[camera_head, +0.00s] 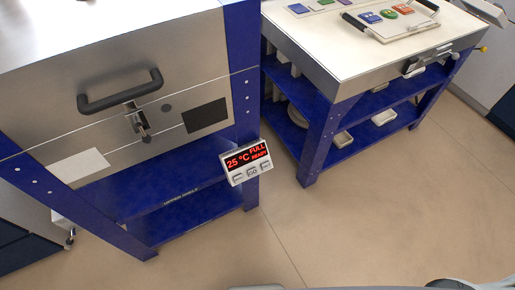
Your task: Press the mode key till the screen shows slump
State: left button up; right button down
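The kiln's control box (246,163) is a small light-grey unit on the blue front right post of the kiln stand. Its dark screen (245,157) shows red text reading 25 °C, FULL and READY. A row of three keys sits under the screen: a left key (238,177), a middle key (252,172) and a right key (265,166). The middle label looks like GO. The other labels are too small to read, so I cannot tell which is the mode key. Neither of my grippers shows in the head view.
The steel kiln (60,100) has a dark lid handle (120,92) and a latch (138,124) in front. A blue-framed worktable (300,45) at the right bears a tray with coloured glass pieces (389,13). The floor (340,230) before the control box is clear.

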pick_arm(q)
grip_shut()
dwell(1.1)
